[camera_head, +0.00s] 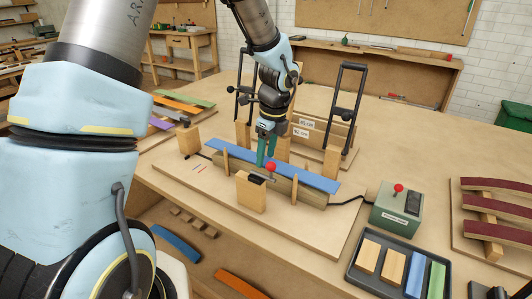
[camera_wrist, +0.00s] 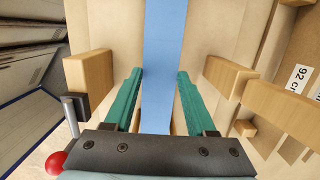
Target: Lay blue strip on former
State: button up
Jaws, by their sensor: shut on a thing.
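The blue strip (camera_head: 313,179) lies lengthwise above the wooden former (camera_head: 312,197), looking straight, with both ends reaching past the former's middle. I cannot tell whether it touches the former's top. My gripper (camera_head: 266,160) is over the strip near its middle, with its teal fingers pointing down. In the wrist view the strip (camera_wrist: 163,50) runs between the two fingers of my gripper (camera_wrist: 160,75), which is shut on it across its width. The part of the strip under the gripper is partly hidden.
Wooden blocks (camera_head: 251,192) stand along both sides of the former. Two black-handled frames (camera_head: 347,110) rise behind it. A green control box (camera_head: 397,205) with a red knob sits to the right. A dark tray (camera_head: 358,283) holds blocks and coloured strips.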

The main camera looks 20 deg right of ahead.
jog(key=shift+f, duration=0.3)
jog(key=o, duration=1.3)
jog(key=shift+o, duration=0.2)
notch_tip(320, 180, up, 13)
jog(key=s+d+b, duration=0.1)
jog(key=s+a+f+n, duration=0.1)
jog(key=a+f+n, duration=0.1)
jog(key=a+n, duration=0.7)
jog(key=s+a+f+n, duration=0.2)
jog(key=a+n, duration=0.7)
jog(key=a, duration=0.1)
jog(key=s+a+f+n+h, duration=0.1)
jog(key=s+a+f+n, duration=0.1)
jog(key=a+n, duration=0.7)
jog(key=shift+a+f, duration=0.25)
jog(key=shift+f, duration=0.1)
